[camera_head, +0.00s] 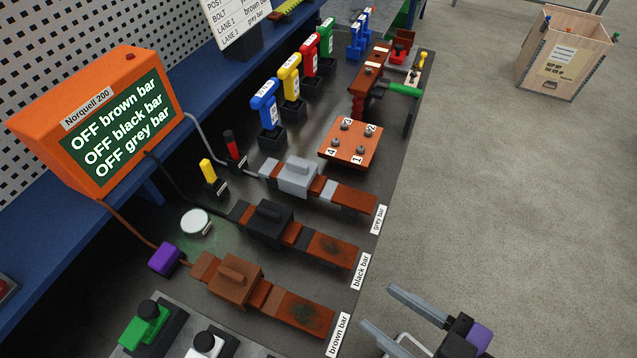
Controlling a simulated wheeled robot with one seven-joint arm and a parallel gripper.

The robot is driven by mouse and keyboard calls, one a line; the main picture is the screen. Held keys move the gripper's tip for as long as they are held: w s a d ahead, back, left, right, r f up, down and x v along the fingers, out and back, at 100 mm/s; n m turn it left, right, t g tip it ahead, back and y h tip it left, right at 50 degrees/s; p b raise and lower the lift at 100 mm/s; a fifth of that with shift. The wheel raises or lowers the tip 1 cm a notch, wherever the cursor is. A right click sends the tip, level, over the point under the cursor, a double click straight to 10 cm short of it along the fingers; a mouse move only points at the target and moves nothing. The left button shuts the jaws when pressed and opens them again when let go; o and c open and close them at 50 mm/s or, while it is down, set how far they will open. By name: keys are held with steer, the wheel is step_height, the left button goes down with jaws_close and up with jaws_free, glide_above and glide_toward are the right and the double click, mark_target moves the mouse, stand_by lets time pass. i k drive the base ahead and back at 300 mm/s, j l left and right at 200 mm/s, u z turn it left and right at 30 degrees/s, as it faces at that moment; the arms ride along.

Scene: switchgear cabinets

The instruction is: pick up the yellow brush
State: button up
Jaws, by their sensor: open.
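A long yellow item with a dark edge (289,10), which looks like the yellow brush, lies on the blue ledge at the top of the view, right of a white sign. It is small here and its bristles cannot be made out clearly. My gripper (378,306) is at the bottom right, over the grey floor beside the bench's right edge. Its two grey fingers are apart with nothing between them. It is far from the yellow item, with the bench between them.
Brown, black and grey bar units (298,177) lie across the dark bench. Blue, yellow, red and green handles (289,77) stand behind them. An orange display box (97,120) is at left. A wooden crate (564,52) stands on otherwise clear floor at upper right.

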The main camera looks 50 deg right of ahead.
mark_target(213, 181)
steer(key=k+l+u, duration=0.1)
steer(key=u, duration=0.25)
steer(key=k+l+u, duration=0.15)
steer(key=u, duration=0.25)
steer(key=k+l+u, duration=0.1)
steer(key=u, duration=0.25)
steer(key=k, duration=0.05)
